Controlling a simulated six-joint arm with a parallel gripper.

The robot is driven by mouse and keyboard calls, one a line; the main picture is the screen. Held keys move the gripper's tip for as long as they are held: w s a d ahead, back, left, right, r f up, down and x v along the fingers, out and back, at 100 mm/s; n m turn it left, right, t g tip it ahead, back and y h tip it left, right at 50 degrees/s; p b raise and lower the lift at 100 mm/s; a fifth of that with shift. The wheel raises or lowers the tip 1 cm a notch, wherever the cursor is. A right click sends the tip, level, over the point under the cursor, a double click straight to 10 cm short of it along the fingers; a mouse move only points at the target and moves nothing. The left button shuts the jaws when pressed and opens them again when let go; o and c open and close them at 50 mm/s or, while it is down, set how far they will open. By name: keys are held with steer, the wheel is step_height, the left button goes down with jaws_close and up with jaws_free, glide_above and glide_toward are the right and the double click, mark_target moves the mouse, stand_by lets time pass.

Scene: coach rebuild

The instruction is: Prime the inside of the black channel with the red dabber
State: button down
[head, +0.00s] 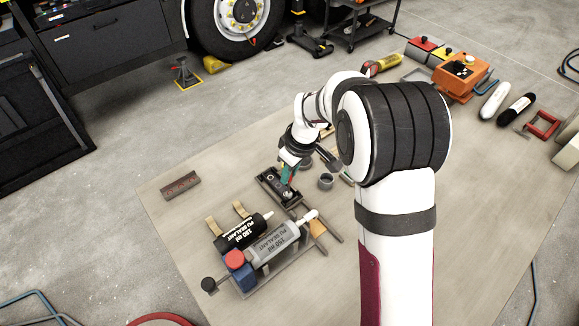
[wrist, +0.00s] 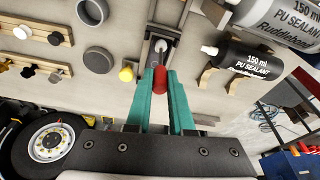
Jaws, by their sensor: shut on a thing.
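My gripper (wrist: 160,92) has teal fingers and is shut on the red dabber (wrist: 160,79), whose red part shows between the fingertips in the wrist view. In the head view my gripper (head: 288,172) is low over a dark, narrow, open piece (head: 265,190), which looks like the black channel. It also shows in the wrist view (wrist: 148,50), just beyond the fingertips, with a pale round part inside. The dabber's tip is hidden in the head view, and I cannot tell whether it touches the channel.
A black sealant cartridge (head: 238,235) and a grey sealant tube (head: 276,244) lie close by. Grey cups (head: 326,181) stand to the channel's right. A yellow-capped item (wrist: 127,73) is near my fingers. A reddish-brown block (head: 180,186) lies left, with bare mat around it.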

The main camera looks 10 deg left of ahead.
steer(key=w+a, duration=0.6)
steer(key=shift+w+a, duration=0.25)
stand_by(1.6)
steer(key=w+a+v, duration=0.1)
steer(key=v, duration=0.6)
steer(key=shift+a+r, duration=0.15)
steer(key=shift+r, duration=0.45)
stand_by(0.4)
steer(key=shift+s, duration=0.15)
